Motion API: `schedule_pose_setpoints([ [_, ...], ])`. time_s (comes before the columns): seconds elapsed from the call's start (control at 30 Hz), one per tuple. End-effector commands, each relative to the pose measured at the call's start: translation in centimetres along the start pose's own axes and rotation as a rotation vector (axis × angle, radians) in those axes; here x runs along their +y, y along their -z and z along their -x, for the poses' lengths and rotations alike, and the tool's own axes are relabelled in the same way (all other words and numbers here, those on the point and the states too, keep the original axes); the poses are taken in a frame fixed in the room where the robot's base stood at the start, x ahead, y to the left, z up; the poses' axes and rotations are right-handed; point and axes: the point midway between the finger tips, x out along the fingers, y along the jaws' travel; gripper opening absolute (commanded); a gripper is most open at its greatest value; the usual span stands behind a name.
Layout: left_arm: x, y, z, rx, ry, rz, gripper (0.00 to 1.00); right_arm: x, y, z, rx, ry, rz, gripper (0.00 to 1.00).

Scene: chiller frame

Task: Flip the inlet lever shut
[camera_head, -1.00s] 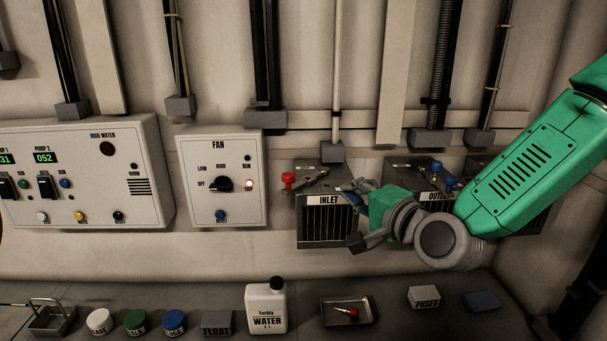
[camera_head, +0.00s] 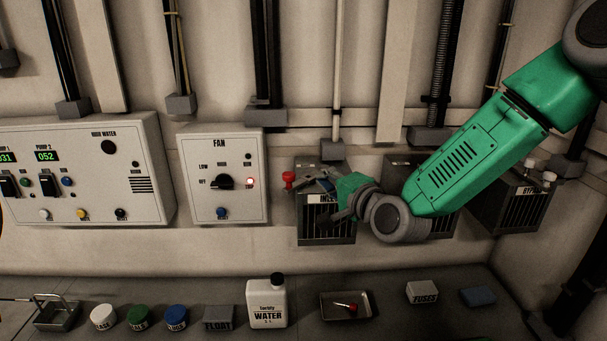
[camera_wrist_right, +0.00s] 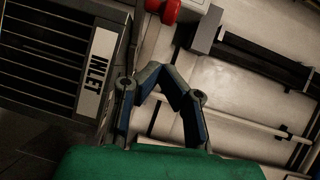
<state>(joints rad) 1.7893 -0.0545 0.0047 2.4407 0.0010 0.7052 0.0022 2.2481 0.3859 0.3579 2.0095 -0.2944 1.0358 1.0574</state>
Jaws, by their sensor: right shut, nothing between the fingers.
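The inlet box (camera_head: 326,232) is a dark slatted unit on the wall, its INLET label partly covered by my right gripper in the head view. The label also shows in the wrist view (camera_wrist_right: 96,60). The inlet lever's red knob (camera_head: 288,178) is at the box's top left. It also shows at the top of the wrist view (camera_wrist_right: 165,8). My right gripper (camera_head: 326,186) is in front of the box's upper right, right of the knob. In the wrist view its fingers (camera_wrist_right: 160,75) meet, shut and empty, apart from the knob. The lever's shaft is partly hidden.
A fan panel (camera_head: 221,190) is left of the inlet box. My right arm covers most of the middle box. The bypass box (camera_head: 505,205) stands at the right. The shelf below holds a water bottle (camera_head: 267,305), a tray (camera_head: 345,318) and several small containers.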

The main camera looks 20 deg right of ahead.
Motion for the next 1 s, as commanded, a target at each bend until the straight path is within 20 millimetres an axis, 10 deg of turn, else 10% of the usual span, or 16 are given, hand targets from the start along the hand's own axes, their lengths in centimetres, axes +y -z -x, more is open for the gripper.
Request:
schedule_pose_setpoints([
  [0.3, 0.0, 0.1, 1.4, 0.0, 0.0, 0.0, 0.37, -0.1, -2.5, -3.4, -0.001, 0.0, 0.001, 0.0],
  [1.0, 0.0, 0.1, 1.1, 0.0, 0.0, 0.0, 0.37, 0.0, -3.3, -4.3, 0.038, -0.003, -0.006, 0.0],
])
